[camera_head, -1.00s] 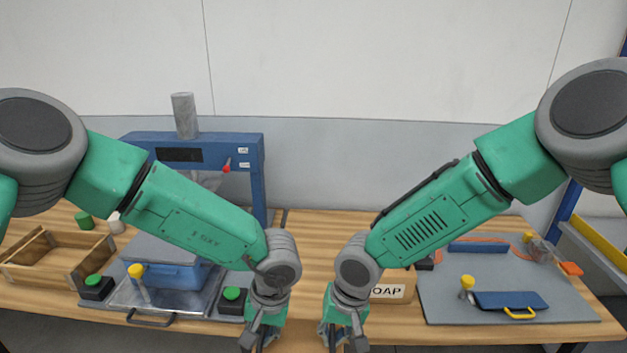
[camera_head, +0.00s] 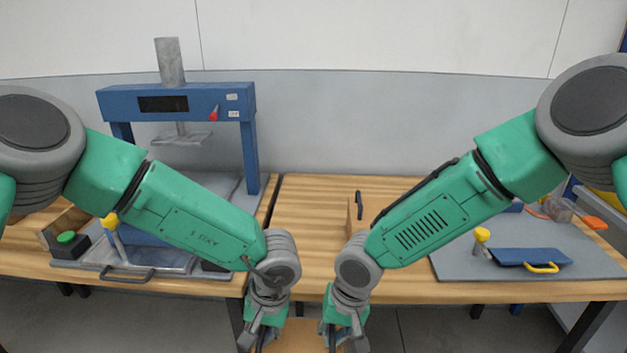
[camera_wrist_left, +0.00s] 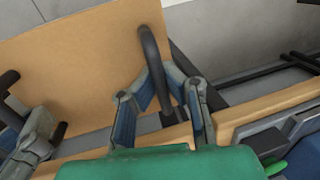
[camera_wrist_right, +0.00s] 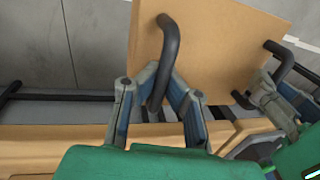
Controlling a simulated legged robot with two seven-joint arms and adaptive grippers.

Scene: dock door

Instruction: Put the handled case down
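The handled case (camera_head: 297,336) is a tan box with black handles, held between my grippers at the bottom of the head view. Only a small part shows there. Its broad tan face fills much of the left wrist view (camera_wrist_left: 85,70) and the right wrist view (camera_wrist_right: 210,50). My left gripper (camera_head: 258,342) is closed around one black handle (camera_wrist_left: 150,55). My right gripper (camera_head: 343,342) is closed around the other handle (camera_wrist_right: 168,50). The case hangs in front of the table's front edge; its underside is hidden.
On the wooden table (camera_head: 310,215), a blue press (camera_head: 178,90) stands left and a grey mat (camera_head: 460,265) with tools lies right. A tan box (camera_head: 352,222) with a black handle stands in between, mostly behind my right arm. Bare tabletop shows between my arms.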

